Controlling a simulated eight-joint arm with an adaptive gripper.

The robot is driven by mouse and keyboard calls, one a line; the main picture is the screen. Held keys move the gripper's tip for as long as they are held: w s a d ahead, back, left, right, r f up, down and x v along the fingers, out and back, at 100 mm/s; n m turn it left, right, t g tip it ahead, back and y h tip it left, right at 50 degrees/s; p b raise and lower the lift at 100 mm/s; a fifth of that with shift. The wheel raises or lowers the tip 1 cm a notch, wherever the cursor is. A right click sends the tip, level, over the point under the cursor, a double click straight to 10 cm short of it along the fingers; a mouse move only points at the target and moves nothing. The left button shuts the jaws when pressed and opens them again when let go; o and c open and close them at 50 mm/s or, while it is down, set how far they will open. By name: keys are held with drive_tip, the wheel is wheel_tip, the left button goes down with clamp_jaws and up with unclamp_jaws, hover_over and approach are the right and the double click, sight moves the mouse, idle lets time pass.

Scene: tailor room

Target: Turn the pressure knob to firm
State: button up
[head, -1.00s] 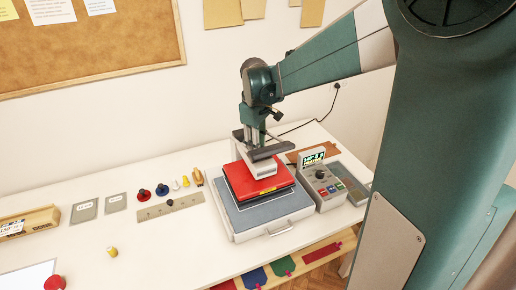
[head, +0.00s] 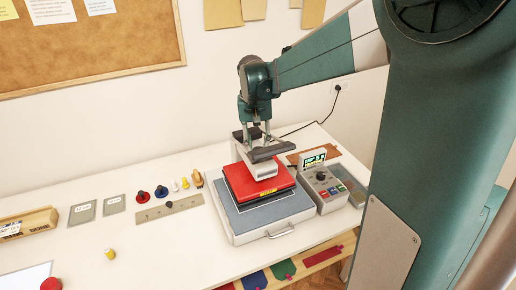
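The heat press has a red upper plate (head: 265,178) over a grey-blue lower pad (head: 245,213), with a dark arm and pale block above the plate. My gripper (head: 256,137) points down at the top of this dark press arm (head: 275,150). Its fingers straddle the upright there. A small dark shape shows between them, but I cannot tell whether it is the pressure knob or whether the fingers touch it. The control box (head: 328,197) at the right carries a dark round knob (head: 321,176), coloured buttons and a lit display (head: 313,158). No firm marking is readable.
Small coloured pieces and a metal strip (head: 168,208) lie left of the press. Two grey cards (head: 82,213) are farther left. A yellow piece (head: 109,254) stands near the front. The wall is close behind; a cable runs along it.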

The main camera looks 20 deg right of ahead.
drive_tip(key=shift+m, duration=1.4)
drive_tip(key=o, duration=0.9)
drive_tip(key=shift+r, duration=0.15)
drive_tip(key=shift+w+a+r, duration=0.1)
drive_tip(key=shift+a+r, duration=0.05)
drive_tip(key=shift+r, duration=3.7)
